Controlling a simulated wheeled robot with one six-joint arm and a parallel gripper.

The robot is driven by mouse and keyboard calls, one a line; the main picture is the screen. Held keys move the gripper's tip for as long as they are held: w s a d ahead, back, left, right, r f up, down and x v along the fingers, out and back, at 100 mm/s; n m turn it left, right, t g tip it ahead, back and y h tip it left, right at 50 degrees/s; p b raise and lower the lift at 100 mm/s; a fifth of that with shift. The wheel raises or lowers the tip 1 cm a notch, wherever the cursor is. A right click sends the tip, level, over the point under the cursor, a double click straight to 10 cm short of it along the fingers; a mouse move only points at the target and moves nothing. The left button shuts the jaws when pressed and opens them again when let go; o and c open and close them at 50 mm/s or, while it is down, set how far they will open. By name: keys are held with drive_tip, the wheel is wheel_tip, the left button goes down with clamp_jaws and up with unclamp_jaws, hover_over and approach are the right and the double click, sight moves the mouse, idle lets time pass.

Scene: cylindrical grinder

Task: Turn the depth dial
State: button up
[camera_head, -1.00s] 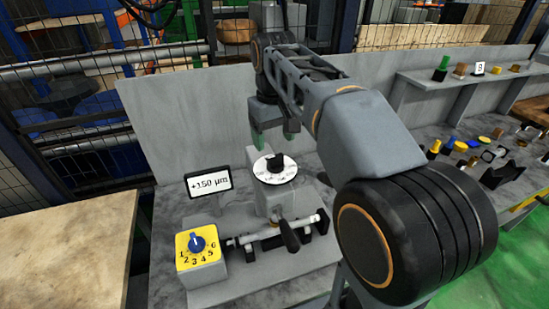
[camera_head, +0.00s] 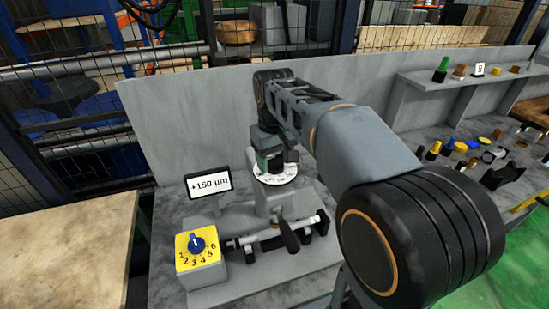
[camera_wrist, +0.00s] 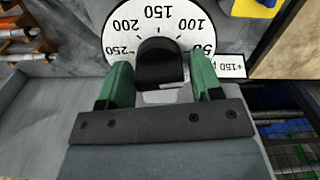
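The depth dial is a white disc (camera_head: 275,177) with a black knob on the grinder, marked 50 to 250 in the wrist view (camera_wrist: 118,37). My gripper (camera_head: 274,160) is over the dial in the head view. In the wrist view, its green fingers (camera_wrist: 160,66) are open, one on each side of the black knob (camera_wrist: 160,50), with visible gaps. The 150 mark sits in line with the knob at the disc's far side. A display (camera_head: 208,184) left of the dial reads +150 µm. My gripper partly hides the knob in the head view.
A yellow box (camera_head: 187,264) with a blue knob (camera_head: 197,244) marked 1 to 6 stands front left. A lever (camera_head: 288,236) juts out below the dial. A grey panel (camera_head: 180,120) stands behind. Small parts lie on the bench at right.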

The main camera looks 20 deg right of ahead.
drive_tip(key=c, duration=0.6)
drive_tip(key=shift+c, duration=0.2)
drive_tip(key=shift+n, duration=0.3)
drive_tip(key=n, duration=0.3)
drive_tip(key=shift+a, duration=0.1)
drive_tip(key=n+p, duration=0.1)
drive_tip(key=n, duration=0.3)
drive_tip(key=shift+s+a, duration=0.1)
drive_tip(key=n, duration=0.4)
drive_tip(key=shift+s, duration=0.1)
drive_tip(key=shift+n, duration=2.1)
drive_tip(key=shift+s, duration=0.1)
